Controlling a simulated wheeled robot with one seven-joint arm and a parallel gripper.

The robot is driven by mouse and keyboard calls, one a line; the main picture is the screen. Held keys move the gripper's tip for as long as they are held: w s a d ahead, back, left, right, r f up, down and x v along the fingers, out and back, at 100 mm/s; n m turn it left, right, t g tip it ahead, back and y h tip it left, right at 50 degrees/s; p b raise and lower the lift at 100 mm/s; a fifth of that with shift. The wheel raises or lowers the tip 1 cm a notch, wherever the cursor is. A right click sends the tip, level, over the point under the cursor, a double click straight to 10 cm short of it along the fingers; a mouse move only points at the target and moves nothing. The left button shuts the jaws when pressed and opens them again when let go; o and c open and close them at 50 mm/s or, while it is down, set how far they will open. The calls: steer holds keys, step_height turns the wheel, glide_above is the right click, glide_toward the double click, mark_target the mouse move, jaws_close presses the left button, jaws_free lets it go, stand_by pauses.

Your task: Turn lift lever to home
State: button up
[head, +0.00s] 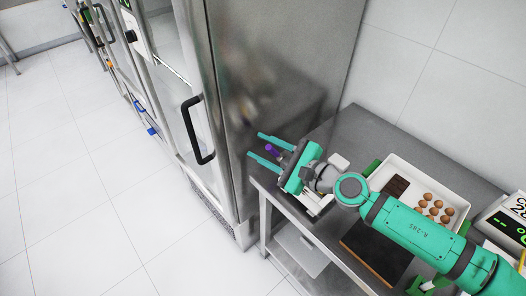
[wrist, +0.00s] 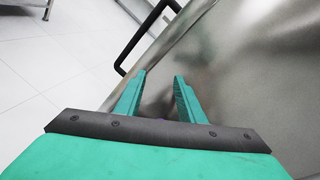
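No mixer and no lift lever can be made out in either view. My gripper (head: 256,145) is held up beside the steel side wall of a tall cabinet (head: 270,60), above the left end of a steel table (head: 365,125). Its two green fingers are spread apart, and they also show in the wrist view (wrist: 160,77). I see nothing gripped between the fingertips. A small purple thing (head: 271,148) shows near the fingers in the head view; I cannot tell what it is.
The cabinet's black door handle (head: 190,128) sticks out at its front. On the table are a white tray (head: 383,174) with eggs and a dark block, a brown board (head: 375,255) and a scale (head: 508,229). Tiled floor (head: 80,180) is clear at left.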

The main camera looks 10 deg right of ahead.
steer(key=shift+s+a+r, duration=0.1)
steer(key=shift+s+r, duration=0.2)
steer(key=shift+s, duration=0.35)
steer(key=shift+s+a+r, duration=0.1)
steer(key=shift+s+r, duration=0.15)
steer(key=shift+s, duration=0.35)
steer(key=shift+c, duration=0.6)
